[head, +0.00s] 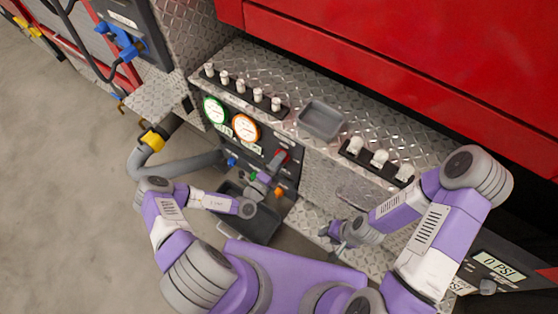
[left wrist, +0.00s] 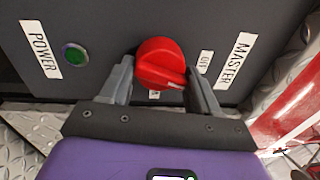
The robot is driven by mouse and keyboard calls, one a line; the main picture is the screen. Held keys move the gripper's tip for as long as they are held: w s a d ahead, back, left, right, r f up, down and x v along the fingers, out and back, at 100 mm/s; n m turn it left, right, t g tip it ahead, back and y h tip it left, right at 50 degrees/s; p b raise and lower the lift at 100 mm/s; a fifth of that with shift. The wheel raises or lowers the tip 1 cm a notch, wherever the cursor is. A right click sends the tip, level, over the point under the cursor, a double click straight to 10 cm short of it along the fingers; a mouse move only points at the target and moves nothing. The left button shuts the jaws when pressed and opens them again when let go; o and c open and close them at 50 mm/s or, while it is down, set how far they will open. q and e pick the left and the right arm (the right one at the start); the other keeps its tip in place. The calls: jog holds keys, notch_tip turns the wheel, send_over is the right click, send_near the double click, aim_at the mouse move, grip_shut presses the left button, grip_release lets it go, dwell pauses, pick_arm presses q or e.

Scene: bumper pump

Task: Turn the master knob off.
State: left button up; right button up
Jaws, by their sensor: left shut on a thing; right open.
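The red master knob (left wrist: 161,63) is on the dark panel in the left wrist view, left of the MASTER label (left wrist: 233,60). A small label (left wrist: 204,61) that appears to read OFF is right of the knob. Another small label below the knob is mostly hidden. My left gripper (left wrist: 160,80) has one finger on each side of the knob and is shut on it. In the head view the knob (head: 281,156) shows as a red spot at my left gripper (head: 276,163). My right gripper (head: 337,239) is open and empty, lower right of the panel.
A green light (left wrist: 75,54) sits beside the POWER label (left wrist: 41,49). Two round gauges, green (head: 215,110) and orange (head: 245,128), are above left of the knob. A grey hose (head: 150,165) curves at the left. A grey tray (head: 320,119) sits on the metal ledge.

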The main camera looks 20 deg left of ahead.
pick_arm(q)
jog(key=n, duration=0.3)
jog(key=shift+s+f+n, duration=0.1)
jog(key=shift+f+n, duration=0.1)
jog(key=shift+n, duration=0.2)
dwell(0.4)
jog(key=o, duration=0.9)
jog(key=shift+o, duration=0.3)
jog(key=shift+r, duration=0.1)
jog(key=p+v, duration=0.1)
jog(key=v, duration=0.6)
jog(key=shift+s, duration=0.25)
